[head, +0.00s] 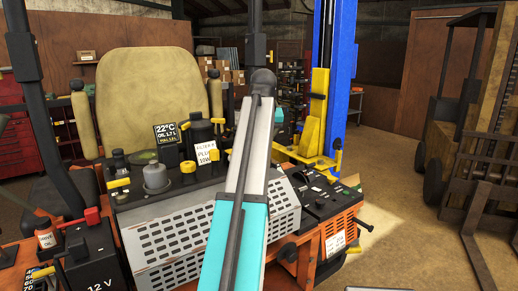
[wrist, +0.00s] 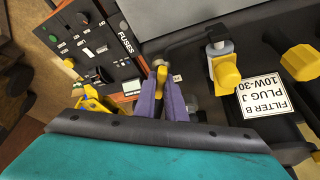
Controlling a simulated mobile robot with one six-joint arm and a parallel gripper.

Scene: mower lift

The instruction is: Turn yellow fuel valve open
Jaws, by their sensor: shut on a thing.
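In the wrist view, my gripper (wrist: 161,88) has its two purple fingers closed around a narrow yellow handle (wrist: 160,73), which looks like the yellow fuel valve's lever. The handle stands up between the fingertips beside the fuse panel. Its lower part and the valve body are hidden by the fingers, so I cannot tell its exact angle. In the head view, my teal and white arm crosses the middle of the machine. My gripper and the held handle cannot be made out there.
Right of my gripper in the wrist view are a yellow-capped fitting (wrist: 224,70), a white filter label (wrist: 262,92) and another yellow cap (wrist: 301,62). The fuse panel (wrist: 94,40) lies left. In the head view, a seat (head: 155,95) and blue lift post (head: 340,70) stand behind.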

